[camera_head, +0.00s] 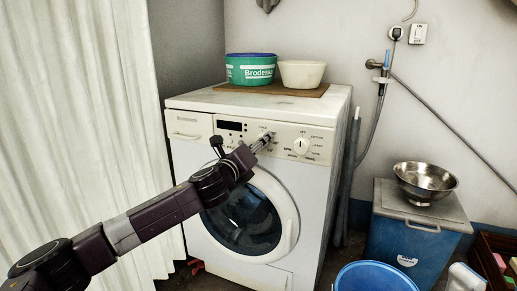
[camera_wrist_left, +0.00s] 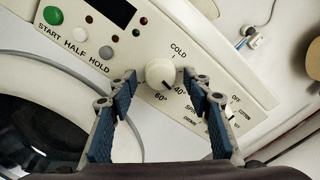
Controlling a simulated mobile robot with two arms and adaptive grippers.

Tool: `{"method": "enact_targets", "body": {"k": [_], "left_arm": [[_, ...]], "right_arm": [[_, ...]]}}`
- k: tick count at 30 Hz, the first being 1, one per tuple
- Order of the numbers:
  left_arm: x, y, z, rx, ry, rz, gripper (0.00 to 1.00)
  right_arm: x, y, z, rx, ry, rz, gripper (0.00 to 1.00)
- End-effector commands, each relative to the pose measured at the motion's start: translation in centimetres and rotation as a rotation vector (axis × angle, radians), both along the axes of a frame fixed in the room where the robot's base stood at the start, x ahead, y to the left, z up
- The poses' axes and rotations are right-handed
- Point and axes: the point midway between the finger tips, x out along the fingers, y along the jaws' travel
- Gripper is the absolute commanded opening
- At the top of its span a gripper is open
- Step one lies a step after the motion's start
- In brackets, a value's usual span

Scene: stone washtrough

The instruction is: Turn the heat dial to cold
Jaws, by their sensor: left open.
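The heat dial (camera_wrist_left: 160,74) is a round white knob on the washing machine's control panel, in the wrist view. COLD is printed above it, 40 and 60° below it. Its dark mark is on the lower right side, towards the 40 and 60° labels. My left gripper (camera_wrist_left: 161,84) is open, with one fingertip on each side of the dial. I cannot tell whether the fingers touch it. In the head view my left gripper (camera_head: 264,141) is at the panel and largely covers the dial. My right gripper is not in view.
A larger program dial (camera_head: 302,146) is right of the gripper. Start, half and hold buttons (camera_wrist_left: 80,34) are on the left. A green tub (camera_head: 250,71) and cream bowl (camera_head: 302,74) stand on top. A blue box (camera_head: 410,238) and blue bucket (camera_head: 375,277) are at right.

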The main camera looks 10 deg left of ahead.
Motion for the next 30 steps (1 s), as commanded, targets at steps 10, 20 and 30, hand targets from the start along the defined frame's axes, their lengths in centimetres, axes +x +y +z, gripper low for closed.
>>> {"method": "enact_targets", "body": {"k": [10,20,30], "left_arm": [[0.10,-0.03,0.01,0.000,0.000,0.000,0.39],[0.09,-0.02,0.00,-0.001,0.000,0.000,0.04],[0.09,-0.02,0.11,-0.055,0.014,0.000,0.04]], "right_arm": [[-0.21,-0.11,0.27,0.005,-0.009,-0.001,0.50],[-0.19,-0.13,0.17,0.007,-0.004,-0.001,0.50],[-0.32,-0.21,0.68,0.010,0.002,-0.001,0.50]]}}
